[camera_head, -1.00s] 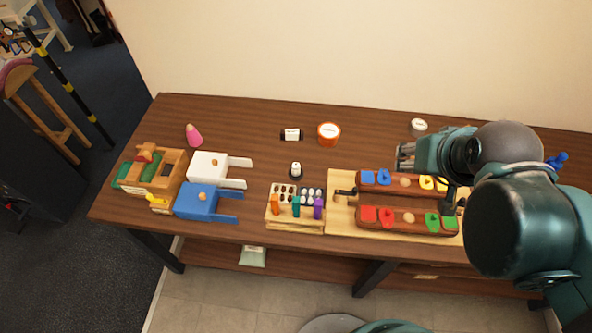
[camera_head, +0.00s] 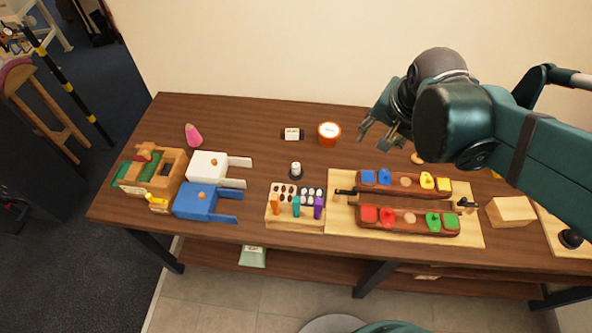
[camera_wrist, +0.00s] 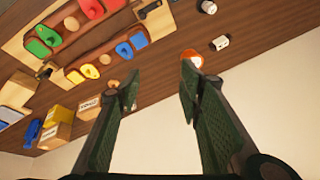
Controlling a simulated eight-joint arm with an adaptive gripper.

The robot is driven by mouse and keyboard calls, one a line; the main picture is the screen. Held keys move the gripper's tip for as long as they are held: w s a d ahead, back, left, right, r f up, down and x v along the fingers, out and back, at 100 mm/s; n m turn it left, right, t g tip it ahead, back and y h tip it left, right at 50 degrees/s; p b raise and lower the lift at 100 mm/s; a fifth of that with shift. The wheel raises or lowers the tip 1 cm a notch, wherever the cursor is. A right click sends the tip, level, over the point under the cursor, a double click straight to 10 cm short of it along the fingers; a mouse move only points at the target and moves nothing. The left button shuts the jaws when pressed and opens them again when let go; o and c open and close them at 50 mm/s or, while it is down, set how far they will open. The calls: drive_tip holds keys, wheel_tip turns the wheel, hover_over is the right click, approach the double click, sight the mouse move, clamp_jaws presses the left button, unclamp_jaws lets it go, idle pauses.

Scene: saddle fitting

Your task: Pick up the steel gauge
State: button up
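I cannot tell with certainty which thing is the steel gauge. A small dark piece with a white label (camera_head: 291,134) lies near the back of the table. A small white-topped piece on a dark base (camera_head: 296,171) stands in front of it. My gripper (camera_head: 377,136) is in the air over the back of the table, right of the orange round tub (camera_head: 329,133). The wrist view shows its two fingers (camera_wrist: 160,97) spread apart with nothing between them. The orange tub also shows there (camera_wrist: 191,60), just beyond the right fingertip.
A light board (camera_head: 340,222) carries two brown bars with coloured pieces. A peg rack (camera_head: 295,222), blue box (camera_head: 196,203), white box (camera_head: 207,167), wooden crate (camera_head: 148,176) and pink cone (camera_head: 193,135) stand left. A wooden block (camera_head: 510,211) is at right. The back-middle table is mostly clear.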

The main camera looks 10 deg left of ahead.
drive_tip(key=w+a+f+m+g, duration=0.3)
drive_tip(key=w+a+f+m, duration=0.2)
drive_tip(key=w+a+f, duration=0.5)
drive_tip(key=m+g+b, duration=0.1)
drive_tip(key=m+g, duration=0.1)
drive_tip(key=m, duration=0.3)
hover_over(296, 165)
drive_tip(key=shift+h, duration=0.4)
drive_tip(key=f, duration=1.2)
drive_tip(key=shift+w+d+f, duration=0.15)
drive_tip(key=shift+w+d, duration=0.05)
drive_tip(key=shift+d, duration=0.05)
drive_tip(key=shift+a+f+m, duration=0.4)
drive_tip(key=shift+f, duration=0.15)
drive_tip(key=shift+f, duration=1.35)
drive_tip(key=shift+f, duration=0.1)
drive_tip(key=shift+s+d+f, duration=0.1)
drive_tip(key=shift+f, duration=1.15)
drive_tip(key=shift+s+d+f, duration=0.1)
drive_tip(key=shift+f, duration=1.1)
